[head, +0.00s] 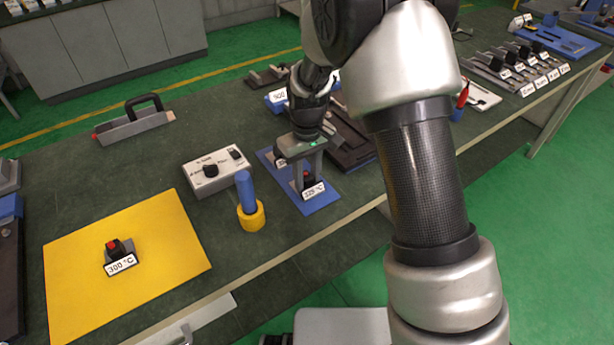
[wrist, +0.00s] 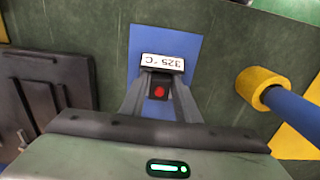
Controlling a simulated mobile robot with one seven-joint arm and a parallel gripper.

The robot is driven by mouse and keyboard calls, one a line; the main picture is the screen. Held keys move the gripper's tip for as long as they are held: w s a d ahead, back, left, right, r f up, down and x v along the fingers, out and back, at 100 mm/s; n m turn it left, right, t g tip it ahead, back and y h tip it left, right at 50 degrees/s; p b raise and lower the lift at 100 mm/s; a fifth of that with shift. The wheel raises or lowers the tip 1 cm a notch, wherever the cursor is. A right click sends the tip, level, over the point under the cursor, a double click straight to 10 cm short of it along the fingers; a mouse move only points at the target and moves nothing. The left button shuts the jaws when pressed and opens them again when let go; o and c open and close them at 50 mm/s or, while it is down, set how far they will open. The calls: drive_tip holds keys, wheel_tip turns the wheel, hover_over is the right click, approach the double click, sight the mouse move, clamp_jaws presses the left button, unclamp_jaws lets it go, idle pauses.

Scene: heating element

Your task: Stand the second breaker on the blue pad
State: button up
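The blue pad (head: 325,202) lies on the bench below my gripper and also shows in the wrist view (wrist: 185,48). My gripper (head: 307,178) points down over its near part. Its fingers (wrist: 158,92) are closed in on both sides of a small dark breaker with a red button (wrist: 158,92) and a white "325 °C" label (head: 313,190). The breaker looks upright; I cannot tell whether its base touches the pad. Another breaker, labelled "300 °C" (head: 121,264), stands on the yellow pad (head: 75,262). A small white label shows beside my gripper, its bearer mostly hidden.
A blue cylinder in a yellow ring (head: 250,215) and a white control box (head: 216,171) stand left of the blue pad. A dark plate (wrist: 45,90) lies on its other side. A grey handled tool (head: 134,124) lies farther back. Labelled parts line the right end.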

drive_tip(key=shift+o, duration=1.2)
wheel_tip(320, 180, up, 11)
drive_tip(key=p, duration=0.1)
wheel_tip(320, 180, up, 10)
drive_tip(key=m+t, duration=0.2)
hover_over(307, 175)
drive_tip(key=s+d, duration=0.5)
drive_tip(key=s+d+r+m+t, duration=0.1)
drive_tip(key=s+d+r+m, duration=0.1)
drive_tip(key=s, duration=0.7)
drive_tip(key=s+d+r+m+t, duration=0.2)
drive_tip(key=s+d+r, duration=0.2)
drive_tip(key=s+d, duration=0.3)
drive_tip(key=shift+s+d+r+m+t, duration=0.2)
drive_tip(key=shift+s+m+t, duration=0.15)
drive_tip(key=shift+s, duration=0.7)
drive_tip(key=shift+r, duration=0.1)
